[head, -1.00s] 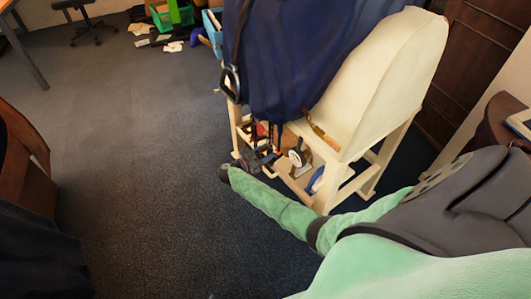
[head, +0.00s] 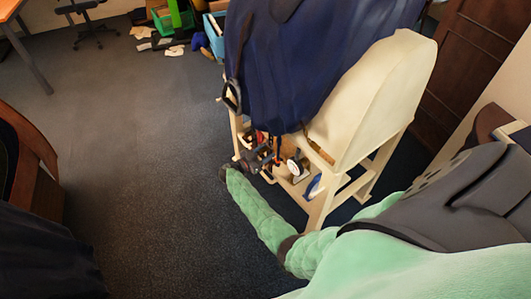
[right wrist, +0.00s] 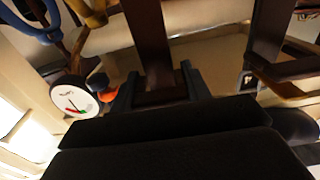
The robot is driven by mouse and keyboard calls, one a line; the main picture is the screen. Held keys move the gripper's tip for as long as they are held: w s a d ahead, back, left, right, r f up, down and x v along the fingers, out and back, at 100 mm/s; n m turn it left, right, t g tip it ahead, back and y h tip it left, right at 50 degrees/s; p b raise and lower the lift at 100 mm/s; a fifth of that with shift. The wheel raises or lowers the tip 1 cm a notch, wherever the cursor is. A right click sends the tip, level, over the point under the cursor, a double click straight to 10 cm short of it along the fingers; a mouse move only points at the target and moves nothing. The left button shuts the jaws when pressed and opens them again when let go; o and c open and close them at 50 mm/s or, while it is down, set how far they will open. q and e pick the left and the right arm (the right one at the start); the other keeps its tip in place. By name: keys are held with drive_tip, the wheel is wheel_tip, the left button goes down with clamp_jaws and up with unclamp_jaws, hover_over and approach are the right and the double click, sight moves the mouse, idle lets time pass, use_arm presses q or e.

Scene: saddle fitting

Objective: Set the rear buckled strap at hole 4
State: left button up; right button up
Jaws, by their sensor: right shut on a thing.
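My right gripper (head: 262,158) is low beside the cream saddle stand (head: 390,85), under the hanging dark blue cover (head: 285,70). In the right wrist view its two dark fingers (right wrist: 158,88) are shut on a dark brown strap (right wrist: 150,35) that runs up and away between them. No holes or buckle on this strap can be made out. Another dark brown strap (right wrist: 270,45) hangs to the right, apart from the fingers. A stirrup-like metal ring (head: 232,97) hangs at the cover's left edge. My left gripper is not in view.
A white round dial (right wrist: 75,101) stands left of the fingers, with a blue loop (right wrist: 38,22) above it. The stand's legs and shelf are close to my right arm. Carpet to the left is clear. A green crate (head: 172,20) stands at the back.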

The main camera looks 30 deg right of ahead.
drive_tip(key=shift+w+r, duration=0.2)
drive_tip(key=shift+r, duration=0.1)
drive_tip(key=o, duration=1.4)
drive_tip(key=shift+s+f, duration=0.1)
drive_tip(key=shift+f, duration=0.05)
